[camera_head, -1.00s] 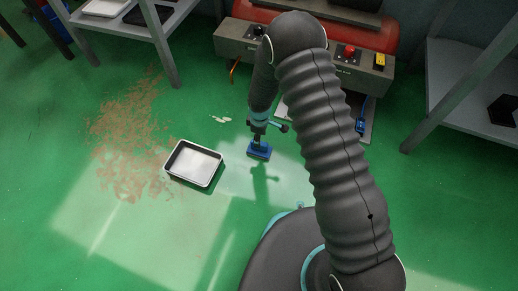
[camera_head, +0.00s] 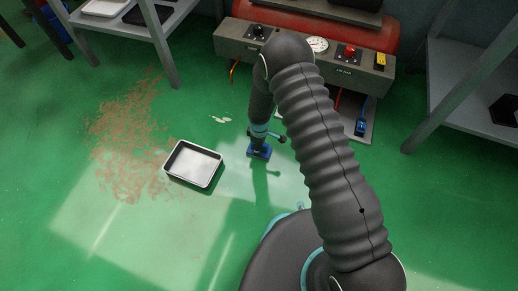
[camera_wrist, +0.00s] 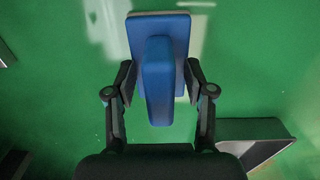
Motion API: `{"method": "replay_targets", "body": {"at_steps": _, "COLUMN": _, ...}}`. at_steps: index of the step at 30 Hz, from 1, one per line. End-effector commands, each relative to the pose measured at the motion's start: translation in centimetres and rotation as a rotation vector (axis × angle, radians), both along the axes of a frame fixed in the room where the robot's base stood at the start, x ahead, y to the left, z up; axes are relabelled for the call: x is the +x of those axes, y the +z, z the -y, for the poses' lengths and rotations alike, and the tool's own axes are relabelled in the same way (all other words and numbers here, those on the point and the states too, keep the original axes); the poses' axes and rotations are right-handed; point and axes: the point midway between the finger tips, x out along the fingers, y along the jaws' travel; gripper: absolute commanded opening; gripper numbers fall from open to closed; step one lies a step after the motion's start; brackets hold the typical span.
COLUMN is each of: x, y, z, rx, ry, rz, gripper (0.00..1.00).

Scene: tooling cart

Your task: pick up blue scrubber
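The blue scrubber (camera_head: 259,153) stands on the green floor, its flat pad down and its handle upward. In the wrist view the scrubber (camera_wrist: 158,80) fills the upper middle, with its handle pointing toward my gripper. My gripper (camera_head: 260,139) is straight above the scrubber, pointing down. In the wrist view my gripper (camera_wrist: 159,82) is open, one finger on each side of the handle, with a narrow gap visible on both sides. The fingertips' exact height on the handle is hard to tell.
Grey shelves (camera_head: 470,75) stand right. Brown stains mark the floor at left.

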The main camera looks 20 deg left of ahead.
Motion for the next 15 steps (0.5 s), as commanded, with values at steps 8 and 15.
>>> {"method": "replay_targets", "body": {"at_steps": 8, "x": -0.01, "y": 0.01, "z": 0.01, "rx": 0.0, "ry": 0.0, "rz": 0.0, "gripper": 0.0}}
{"method": "replay_targets", "body": {"at_steps": 15, "x": 0.01, "y": 0.08, "z": 0.0, "rx": 0.0, "ry": 0.0, "rz": 0.0, "gripper": 0.0}}
